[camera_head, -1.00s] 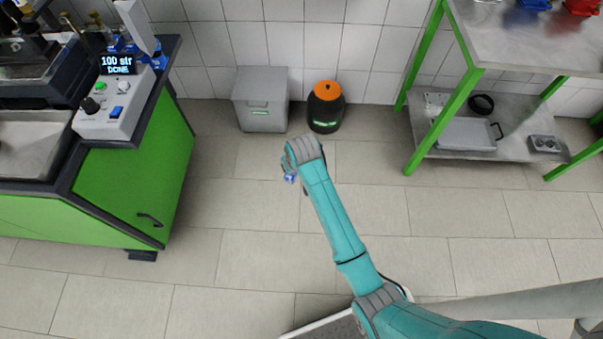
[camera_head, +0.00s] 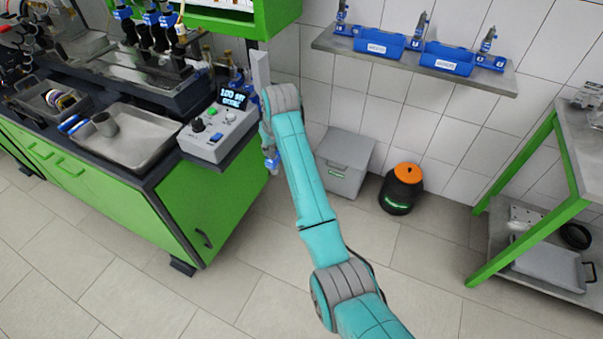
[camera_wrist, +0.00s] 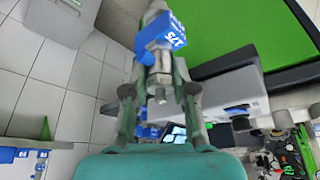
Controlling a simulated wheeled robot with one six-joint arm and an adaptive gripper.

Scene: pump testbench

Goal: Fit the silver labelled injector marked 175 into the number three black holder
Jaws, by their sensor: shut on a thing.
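My gripper (camera_wrist: 158,88) is shut on a silver injector (camera_wrist: 160,78) with a blue label (camera_wrist: 163,38) that reads 175. In the head view the gripper is mostly hidden behind my wrist, and the blue of the label (camera_head: 271,160) shows below it, in the air by the right end of the green test bench (camera_head: 205,210). Several dark upright pieces with blue parts (camera_head: 155,28) stand at the back of the bench, at the upper left. I cannot tell which of them is holder number three.
A control box (camera_head: 213,133) sits on the bench corner close to my gripper. A metal tray (camera_head: 125,140) lies left of it. A wall shelf (camera_head: 330,40) carries blue bins and silver injectors. A grey bin (camera_head: 343,165) and an orange-lidded black container (camera_head: 402,188) stand on the floor.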

